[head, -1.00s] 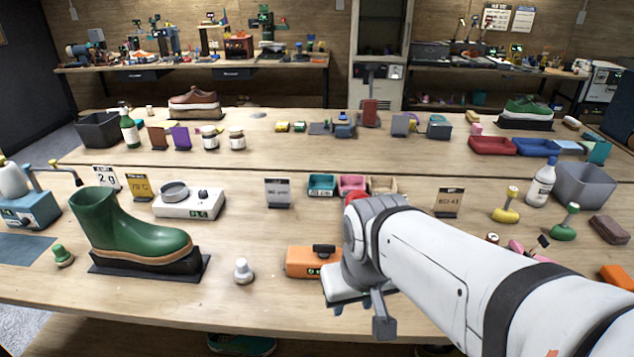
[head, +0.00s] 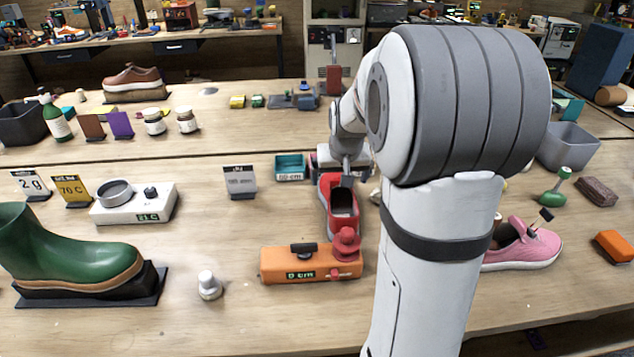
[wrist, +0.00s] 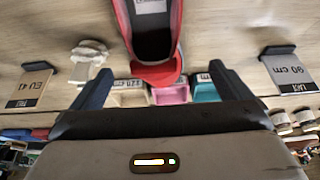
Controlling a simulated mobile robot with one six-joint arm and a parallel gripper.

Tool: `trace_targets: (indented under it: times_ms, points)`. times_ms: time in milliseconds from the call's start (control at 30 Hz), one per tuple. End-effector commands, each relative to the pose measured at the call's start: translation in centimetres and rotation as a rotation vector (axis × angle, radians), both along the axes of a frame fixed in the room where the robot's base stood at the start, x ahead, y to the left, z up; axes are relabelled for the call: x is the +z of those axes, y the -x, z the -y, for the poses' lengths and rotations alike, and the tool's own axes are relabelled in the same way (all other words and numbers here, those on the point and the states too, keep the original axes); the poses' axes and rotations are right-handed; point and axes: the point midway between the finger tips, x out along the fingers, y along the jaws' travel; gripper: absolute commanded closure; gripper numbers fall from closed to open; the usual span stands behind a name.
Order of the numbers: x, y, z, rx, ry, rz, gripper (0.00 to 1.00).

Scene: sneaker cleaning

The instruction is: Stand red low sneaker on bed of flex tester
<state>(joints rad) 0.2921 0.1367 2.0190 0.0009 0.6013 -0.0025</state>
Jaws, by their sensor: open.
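The red low sneaker (head: 327,207) stands on the table behind an orange device, its opening toward me. In the wrist view the sneaker (wrist: 175,72) shows at the top centre, with its near rounded end level with the space between my fingertips. My gripper (wrist: 157,78) is open, its two dark fingers wide apart and empty. In the head view my gripper (head: 335,165) is beyond the sneaker and partly hidden by my arm. The orange device (head: 285,265) has a "0 cm" display, a black top piece and a red knob. I cannot tell whether it is the flex tester.
A green boot (head: 75,250) on a dark plate and a white scale (head: 135,205) stand left. A small white knob (head: 209,286) stands in front. A teal bin (head: 291,166) is close behind the sneaker.

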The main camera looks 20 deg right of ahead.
Motion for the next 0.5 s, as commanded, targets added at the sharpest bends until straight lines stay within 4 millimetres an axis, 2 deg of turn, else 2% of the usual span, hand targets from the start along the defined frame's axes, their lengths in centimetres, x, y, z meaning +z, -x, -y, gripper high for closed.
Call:
trace_targets:
  times_ms: [100,500]
  points:
    - [-0.8,-0.9,0.8,-0.011,0.002,0.006,0.02]
    - [-5.2,-2.3,1.7,-0.013,0.000,0.004,0.02]
